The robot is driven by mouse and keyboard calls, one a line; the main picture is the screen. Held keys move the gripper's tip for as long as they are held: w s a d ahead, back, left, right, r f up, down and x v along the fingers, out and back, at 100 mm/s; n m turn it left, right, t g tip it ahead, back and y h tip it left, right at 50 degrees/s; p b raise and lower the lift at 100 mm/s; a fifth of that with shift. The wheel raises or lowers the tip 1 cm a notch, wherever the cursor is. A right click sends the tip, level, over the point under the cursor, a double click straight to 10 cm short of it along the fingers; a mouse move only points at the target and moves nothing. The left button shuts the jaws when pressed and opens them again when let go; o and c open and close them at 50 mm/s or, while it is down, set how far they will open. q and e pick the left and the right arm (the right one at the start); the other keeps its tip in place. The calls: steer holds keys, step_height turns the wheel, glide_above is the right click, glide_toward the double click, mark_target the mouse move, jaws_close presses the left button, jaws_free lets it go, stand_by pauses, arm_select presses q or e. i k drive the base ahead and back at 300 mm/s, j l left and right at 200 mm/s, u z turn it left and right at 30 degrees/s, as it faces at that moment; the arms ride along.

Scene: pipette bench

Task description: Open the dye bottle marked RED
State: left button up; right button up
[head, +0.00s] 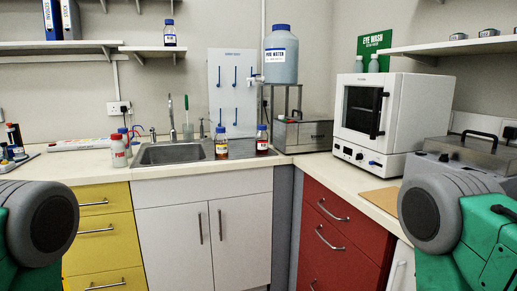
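Two blue-capped bottles stand upright on the counter just right of the sink. One holds dark red liquid (262,149); the other holds amber liquid (221,153). Both have white labels too small to read, so I cannot confirm which is marked RED. Both caps appear to be on. A third dark blue-capped bottle (170,33) stands on the upper left shelf. Only parts of my arms show, at the lower left and lower right edges. Neither gripper is in view.
The sink (175,153) lies left of the bottles, with a white red-capped bottle (118,150) beyond its left side. A metal box (304,136) and a white oven (378,115) stand to the right. The counter front (245,166) before the bottles is clear.

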mark_target(262, 137)
steer(key=i+j+z, duration=0.15)
steer(key=i, duration=0.35)
steer(key=i+j+z, duration=0.2)
steer(key=i+j, duration=0.15)
steer(key=i, duration=0.15)
steer(key=i+j+z, duration=0.15)
steer(key=i+j, duration=0.25)
steer(key=i, duration=0.1)
